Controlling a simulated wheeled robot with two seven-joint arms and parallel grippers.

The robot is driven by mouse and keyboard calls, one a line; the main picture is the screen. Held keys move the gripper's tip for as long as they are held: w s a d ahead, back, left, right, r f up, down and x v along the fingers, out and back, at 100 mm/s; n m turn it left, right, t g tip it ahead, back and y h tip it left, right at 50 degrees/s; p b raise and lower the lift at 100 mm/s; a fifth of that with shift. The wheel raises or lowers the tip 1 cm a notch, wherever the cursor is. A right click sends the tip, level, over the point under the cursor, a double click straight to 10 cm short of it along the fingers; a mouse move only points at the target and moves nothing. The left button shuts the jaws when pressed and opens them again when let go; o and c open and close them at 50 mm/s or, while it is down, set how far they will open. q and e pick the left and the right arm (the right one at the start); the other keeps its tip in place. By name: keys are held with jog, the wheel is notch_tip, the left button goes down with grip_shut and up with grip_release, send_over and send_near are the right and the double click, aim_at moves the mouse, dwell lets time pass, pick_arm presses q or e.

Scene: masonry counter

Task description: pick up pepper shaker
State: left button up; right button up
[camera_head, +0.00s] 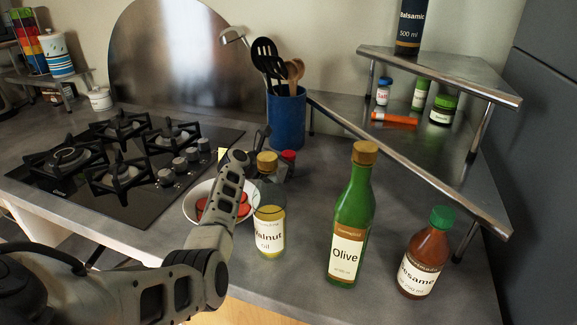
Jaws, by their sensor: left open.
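A small jar with a red cap (288,157) stands on the counter behind the walnut oil bottle (268,230). It may be the pepper shaker, but its label cannot be read and its lower part is mostly hidden. My left arm comes in from the lower left, over the front of the counter. My left gripper (256,147) is open, just left of the red-capped jar and behind the walnut oil's cork. Its fingers are partly hidden, and I see nothing held between them. My right gripper is out of view.
A white bowl with red slices (190,206) sits beside my arm. A blue utensil pot (287,118) stands behind the jar. Olive (347,220) and sesame (422,255) bottles stand to the right. A corner shelf (440,72) holds small jars. The gas hob (120,160) is left.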

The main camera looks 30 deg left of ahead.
pick_arm(q)
jog(key=c, duration=1.1)
